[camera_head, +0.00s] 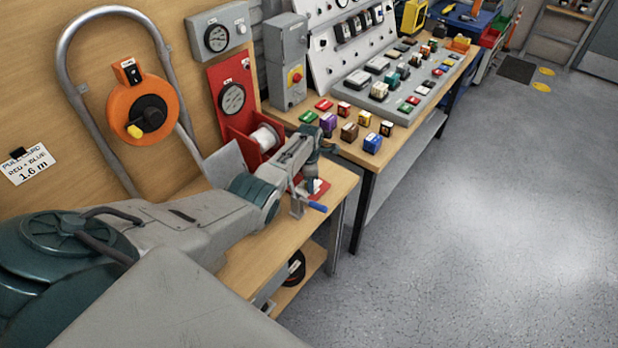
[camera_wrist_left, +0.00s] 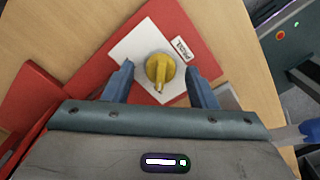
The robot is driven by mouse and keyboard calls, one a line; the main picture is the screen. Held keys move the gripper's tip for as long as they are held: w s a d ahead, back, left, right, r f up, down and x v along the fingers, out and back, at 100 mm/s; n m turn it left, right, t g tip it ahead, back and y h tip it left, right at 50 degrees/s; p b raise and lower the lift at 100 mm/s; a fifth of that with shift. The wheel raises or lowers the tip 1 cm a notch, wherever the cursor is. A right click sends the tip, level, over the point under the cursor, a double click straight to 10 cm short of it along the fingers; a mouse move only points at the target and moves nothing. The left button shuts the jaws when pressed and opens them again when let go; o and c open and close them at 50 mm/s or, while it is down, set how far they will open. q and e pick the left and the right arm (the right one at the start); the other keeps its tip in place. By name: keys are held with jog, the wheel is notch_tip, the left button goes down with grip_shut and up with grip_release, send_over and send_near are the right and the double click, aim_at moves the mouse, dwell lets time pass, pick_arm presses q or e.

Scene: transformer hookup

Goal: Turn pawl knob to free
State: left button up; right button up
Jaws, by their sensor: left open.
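The yellow pawl knob (camera_wrist_left: 159,69) shows in the left wrist view on a white plate (camera_wrist_left: 130,47) fixed to a red base (camera_wrist_left: 88,75). A small label (camera_wrist_left: 181,48) is beside it. My left gripper (camera_wrist_left: 158,76) is open, with one blue-grey finger on each side of the knob and a visible gap to it. In the head view, my left gripper (camera_head: 309,184) points down over the red base at the bench's right end; the knob is hidden there. My right gripper is not in view.
A blue-handled crank (camera_head: 317,206) juts out beside the gripper. Close behind are a white spool (camera_head: 266,138) and a red gauge panel (camera_head: 231,98). An orange reel (camera_head: 143,110) hangs on the wall. Several coloured blocks stand on the far bench.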

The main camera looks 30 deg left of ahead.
pick_arm(q)
jog(key=shift+r, duration=0.1)
notch_tip(320, 180, up, 11)
jog(key=b, duration=0.1)
jog(key=shift+f+b, duration=0.2)
jog(key=shift+b, duration=0.15)
dwell(0.5)
